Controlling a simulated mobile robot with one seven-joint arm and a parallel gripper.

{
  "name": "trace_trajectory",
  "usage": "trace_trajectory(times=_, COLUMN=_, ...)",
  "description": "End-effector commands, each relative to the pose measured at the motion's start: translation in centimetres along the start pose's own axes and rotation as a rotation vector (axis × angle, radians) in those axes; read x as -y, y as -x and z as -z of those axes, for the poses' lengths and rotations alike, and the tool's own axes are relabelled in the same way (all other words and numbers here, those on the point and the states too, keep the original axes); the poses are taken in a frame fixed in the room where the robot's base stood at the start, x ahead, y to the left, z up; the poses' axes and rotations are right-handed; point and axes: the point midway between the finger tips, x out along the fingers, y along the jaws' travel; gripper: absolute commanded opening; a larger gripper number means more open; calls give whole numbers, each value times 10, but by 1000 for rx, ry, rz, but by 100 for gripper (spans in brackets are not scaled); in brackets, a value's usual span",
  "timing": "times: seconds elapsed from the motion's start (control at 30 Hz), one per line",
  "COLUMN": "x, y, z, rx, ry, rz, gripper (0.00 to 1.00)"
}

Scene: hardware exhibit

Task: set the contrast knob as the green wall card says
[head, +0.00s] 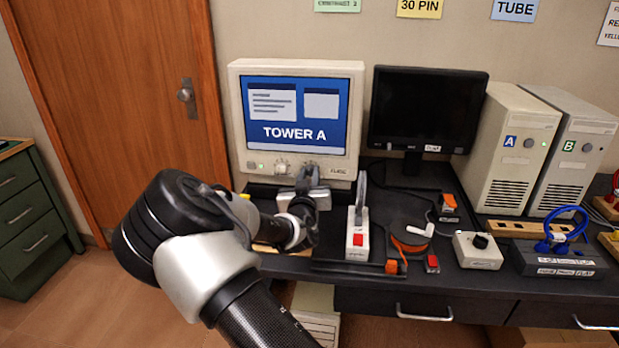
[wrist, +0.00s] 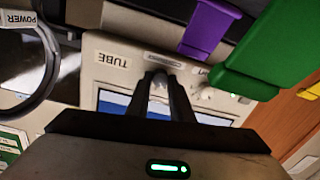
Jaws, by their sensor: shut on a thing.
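The beige tube monitor (head: 357,120) stands at the back left of the desk, its screen reading "TOWER A". Its lower front panel carries small knobs. One pale knob (head: 281,167) shows left of my gripper (head: 308,180); it seems to show right of the fingers in the wrist view (wrist: 202,93). My gripper (wrist: 160,88) is shut on another pale knob on that panel, mostly hidden between the fingers.
A black monitor (head: 425,110) stands to the right, then computer towers A (head: 515,140) and B (head: 575,145). A box with a red switch and upright lever (head: 357,235) stands just right of my gripper. Purple (wrist: 208,30) and green (wrist: 265,55) parts show close in the wrist view.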

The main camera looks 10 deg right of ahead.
Motion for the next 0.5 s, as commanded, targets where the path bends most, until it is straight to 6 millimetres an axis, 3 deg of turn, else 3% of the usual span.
trace_trajectory(times=0.5, x=1, y=0, z=0, rx=13, ry=281, rz=-2, gripper=0)
